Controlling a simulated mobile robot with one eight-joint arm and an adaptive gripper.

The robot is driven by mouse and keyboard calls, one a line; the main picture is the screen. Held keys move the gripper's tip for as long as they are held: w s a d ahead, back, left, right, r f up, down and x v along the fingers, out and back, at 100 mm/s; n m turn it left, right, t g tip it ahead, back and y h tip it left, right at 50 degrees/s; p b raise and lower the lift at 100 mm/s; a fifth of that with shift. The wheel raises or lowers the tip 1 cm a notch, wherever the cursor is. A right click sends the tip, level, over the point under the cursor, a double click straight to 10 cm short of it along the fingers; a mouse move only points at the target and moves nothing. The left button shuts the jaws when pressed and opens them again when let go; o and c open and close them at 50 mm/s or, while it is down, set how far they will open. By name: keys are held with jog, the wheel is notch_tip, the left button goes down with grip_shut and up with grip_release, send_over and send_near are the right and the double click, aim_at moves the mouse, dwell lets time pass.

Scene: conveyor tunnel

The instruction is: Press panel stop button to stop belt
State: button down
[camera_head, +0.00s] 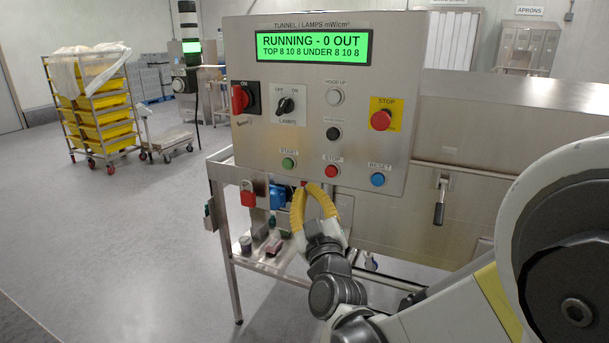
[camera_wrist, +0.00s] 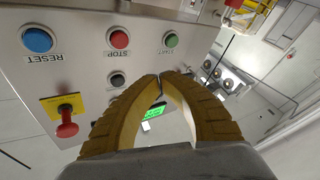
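The grey control panel (camera_head: 300,110) faces me. Its green display (camera_head: 311,47) reads "RUNNING - 0 OUT". The red STOP button (camera_head: 332,171) is in the bottom row, between green START (camera_head: 288,163) and blue RESET (camera_head: 377,180). A separate red mushroom STOP (camera_head: 381,120) sits on a yellow plate above. In the wrist view, which is upside down, the red STOP button (camera_wrist: 119,38) and mushroom STOP (camera_wrist: 67,124) both show. My gripper (camera_head: 309,187) has its yellow fingertips together, holding nothing. They appear just below and left of the red STOP button; contact is not visible.
A red padlock-like tag (camera_head: 248,194) and a blue item (camera_head: 278,196) hang below the panel. A steel table (camera_head: 226,240) stands beneath. A rack of yellow crates (camera_head: 100,115) and a low cart (camera_head: 170,143) stand at left.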

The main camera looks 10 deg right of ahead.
aim_at(321, 164)
jog(key=shift+w+d, duration=0.1)
jog(key=shift+d, duration=0.05)
jog(key=shift+w+d, duration=0.85)
jog(key=shift+w, duration=0.35)
jog(key=shift+w+d, duration=0.85)
jog(key=shift+w, duration=0.3)
jog(key=shift+w+d, duration=0.85)
jog(key=shift+w, duration=0.35)
jog(key=shift+w, duration=0.1)
jog(key=shift+w+d, duration=0.2)
jog(key=shift+w+d+b, duration=0.3)
jog(key=shift+w+d, duration=0.05)
jog(key=shift+w, duration=0.1)
jog(key=shift+s+a, duration=0.55)
jog(key=shift+s, duration=0.25)
